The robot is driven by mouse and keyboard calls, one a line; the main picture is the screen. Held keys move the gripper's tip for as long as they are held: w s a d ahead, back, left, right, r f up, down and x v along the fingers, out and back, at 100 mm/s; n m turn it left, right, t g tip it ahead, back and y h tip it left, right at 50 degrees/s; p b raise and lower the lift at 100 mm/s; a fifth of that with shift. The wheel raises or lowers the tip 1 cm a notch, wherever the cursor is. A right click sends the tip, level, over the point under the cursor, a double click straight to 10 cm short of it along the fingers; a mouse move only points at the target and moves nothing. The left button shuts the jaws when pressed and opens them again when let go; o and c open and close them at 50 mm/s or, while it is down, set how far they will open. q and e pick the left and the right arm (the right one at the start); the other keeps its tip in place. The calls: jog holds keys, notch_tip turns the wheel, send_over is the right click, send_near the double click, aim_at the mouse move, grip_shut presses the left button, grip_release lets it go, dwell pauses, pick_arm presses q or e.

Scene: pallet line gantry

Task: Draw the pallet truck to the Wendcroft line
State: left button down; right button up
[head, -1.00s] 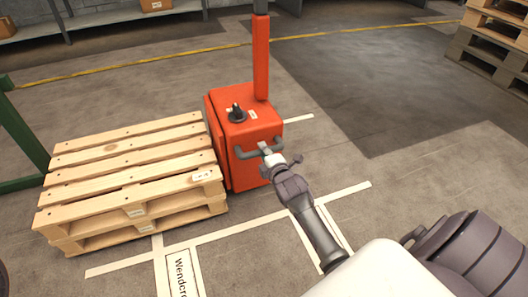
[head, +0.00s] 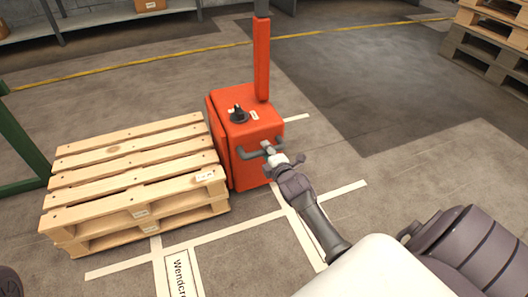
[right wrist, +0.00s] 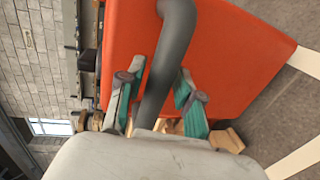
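The orange pallet truck (head: 255,140) stands left of centre in the head view, its mast upright. Its grey handle bar (head: 247,154) faces me. My right gripper (head: 272,153) is at this bar. In the right wrist view the bar (right wrist: 168,60) passes between its two teal-padded fingers, which look closed on it. A stack of wooden pallets (head: 135,170) sits against the truck's left side. White tape (head: 225,230) runs along the floor in front of truck and pallets, with a label plate (head: 181,277) reading "Wendcr…", cut off by the frame.
A green post (head: 22,140) stands at the left, close to the pallets. More stacked pallets (head: 490,45) stand at the far right. A shelf (head: 90,20) is at the back wall, beyond a yellow floor line (head: 150,65). The floor right of the truck is clear.

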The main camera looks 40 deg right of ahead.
jog(key=shift+o, duration=0.5)
jog(key=shift+a, duration=0.15)
jog(key=shift+s+a, duration=0.15)
jog(key=v, duration=1.1)
jog(key=shift+s, duration=0.3)
jog(key=shift+r, duration=0.2)
